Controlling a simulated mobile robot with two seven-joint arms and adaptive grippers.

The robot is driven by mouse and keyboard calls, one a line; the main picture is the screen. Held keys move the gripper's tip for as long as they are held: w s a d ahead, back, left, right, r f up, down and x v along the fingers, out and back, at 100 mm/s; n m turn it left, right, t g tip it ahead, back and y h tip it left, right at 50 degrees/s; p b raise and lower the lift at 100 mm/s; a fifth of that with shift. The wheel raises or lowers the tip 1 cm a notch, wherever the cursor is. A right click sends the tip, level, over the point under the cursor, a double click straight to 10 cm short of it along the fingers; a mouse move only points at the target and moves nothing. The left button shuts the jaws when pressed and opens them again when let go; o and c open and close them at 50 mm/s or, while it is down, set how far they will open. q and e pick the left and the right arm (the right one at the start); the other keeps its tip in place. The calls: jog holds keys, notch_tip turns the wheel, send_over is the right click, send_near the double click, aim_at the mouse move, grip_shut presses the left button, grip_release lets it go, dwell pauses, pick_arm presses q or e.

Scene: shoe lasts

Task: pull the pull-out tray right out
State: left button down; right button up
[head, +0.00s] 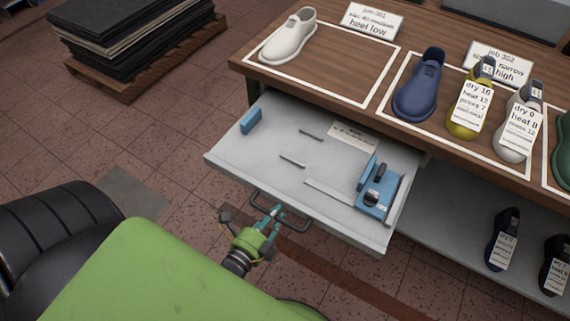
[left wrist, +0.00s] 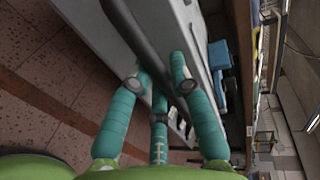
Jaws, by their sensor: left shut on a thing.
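The pull-out tray (head: 255,170) is a light grey drawer under the wooden bench top, standing well out from beneath it. A dark bar handle (head: 292,222) runs along its front. My left gripper (head: 270,215) is at the left part of this handle, its teal fingers shut on it. In the left wrist view the teal fingers (left wrist: 160,95) close around the dark handle bar (left wrist: 145,50), with the tray front (left wrist: 100,40) just behind. How far the tray's back end sits under the bench is hidden. My right gripper is not in view.
In the tray lie a blue block (head: 251,121), a blue fixture (head: 374,195), thin rods and a paper label (head: 352,137). Shoe lasts, including a blue one (head: 420,85), stand on the bench top (head: 300,88). A pallet of dark sheets (head: 135,40) stands at the back left.

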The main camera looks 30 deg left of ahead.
pick_arm(q)
jog(key=shift+v, duration=0.85)
jog(key=shift+f, duration=0.2)
jog(key=c, duration=1.1)
grip_release()
jog(key=shift+w, duration=0.1)
jog(key=v, duration=1.2)
